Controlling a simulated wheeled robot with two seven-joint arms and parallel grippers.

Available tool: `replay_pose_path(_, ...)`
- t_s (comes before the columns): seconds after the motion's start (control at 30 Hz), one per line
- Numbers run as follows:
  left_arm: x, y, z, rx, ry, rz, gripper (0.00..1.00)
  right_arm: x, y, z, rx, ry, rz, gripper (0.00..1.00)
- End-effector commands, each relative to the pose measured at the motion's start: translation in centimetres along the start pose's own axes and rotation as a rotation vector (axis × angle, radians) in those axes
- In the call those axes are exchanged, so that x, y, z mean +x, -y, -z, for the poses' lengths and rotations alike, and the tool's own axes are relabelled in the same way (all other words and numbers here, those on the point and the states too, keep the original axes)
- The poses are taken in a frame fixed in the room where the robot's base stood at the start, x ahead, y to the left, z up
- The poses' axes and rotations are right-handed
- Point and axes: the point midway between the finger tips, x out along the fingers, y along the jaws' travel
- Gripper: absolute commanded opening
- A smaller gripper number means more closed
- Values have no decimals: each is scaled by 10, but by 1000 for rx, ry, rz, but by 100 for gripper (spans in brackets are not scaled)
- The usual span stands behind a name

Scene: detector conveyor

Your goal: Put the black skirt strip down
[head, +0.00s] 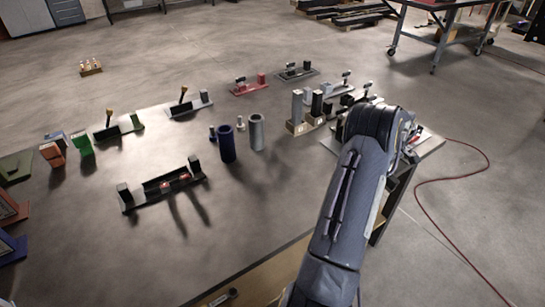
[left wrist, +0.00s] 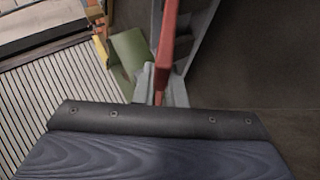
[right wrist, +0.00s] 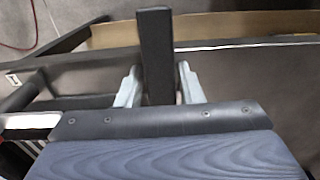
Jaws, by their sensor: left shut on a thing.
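In the right wrist view a black bar (right wrist: 155,45), which may be the black skirt strip, stands between the two pale fingers of my right gripper (right wrist: 158,82). The fingers lie close on either side of it; I cannot tell whether they press on it. In the head view my right arm reaches in from the bottom right over the right end of the table and hides its own gripper. In the left wrist view my left gripper (left wrist: 160,85) is shut on a thin red strip (left wrist: 167,50). My left gripper is not in the head view.
The table (head: 110,255) carries a black tray with red parts (head: 168,183), a dark blue cylinder (head: 227,145), a grey cylinder (head: 256,133) and several small fixtures. A green block (left wrist: 130,50) is close to my left gripper. A red cable (head: 445,180) lies on the floor at right.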

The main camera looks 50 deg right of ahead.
Motion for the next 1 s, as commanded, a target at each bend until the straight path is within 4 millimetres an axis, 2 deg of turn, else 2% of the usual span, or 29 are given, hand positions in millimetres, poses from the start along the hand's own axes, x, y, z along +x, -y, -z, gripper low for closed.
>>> replay_pose_path(0.03, 2, -2, 5, -6, -15, -4, 0, 0, 0, 0, 0, 0, 0, 27)
replay_pose_path(0.23, 2, -2, 5, -6, -14, -4, 0, 0, 0, 0, 0, 0, 0, 0)
replay_pose_path(0.53, 2, -2, 5, -5, -14, -4, 0, -6, -1, 1, 0, -2, -3, 0)
replay_pose_path(0.67, 2, -2, 5, -5, -14, -4, 0, -25, -1, 1, -1, -4, -5, 0)
replay_pose_path(0.83, 2, -2, 5, -5, -14, -5, 0, -60, -1, 1, -1, -4, -6, 0)
replay_pose_path(1.0, 2, -2, 5, -5, -14, -4, 0, -88, 0, 1, -1, -3, -3, 0)
